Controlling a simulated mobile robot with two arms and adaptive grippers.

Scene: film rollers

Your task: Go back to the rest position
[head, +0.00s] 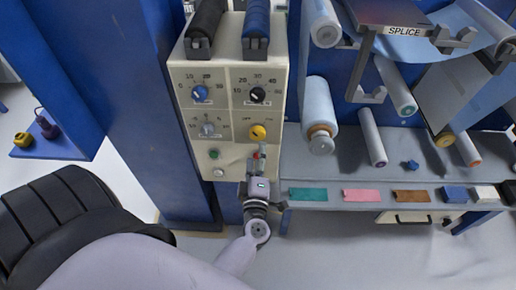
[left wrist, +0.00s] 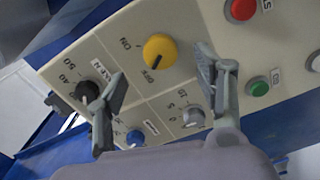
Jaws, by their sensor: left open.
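My left gripper (head: 256,162) is at the lower right of a cream control panel (head: 230,112), with its arm coming up from below. In the left wrist view the left gripper (left wrist: 164,85) is open, its two fingers spread with nothing between them. The yellow knob (left wrist: 160,51) shows beyond and between the fingers; I cannot tell how far off the panel is. In the head view the yellow knob (head: 258,131) is just above the gripper. A red button (head: 259,150) is partly hidden by the gripper. My right gripper is not in view.
The panel also has a blue knob (head: 200,93), a black knob (head: 257,95), a grey knob (head: 208,130) and a green button (head: 214,154). A shelf (head: 330,172) with rollers and coloured blocks is on the right. Open floor (head: 330,255) lies below.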

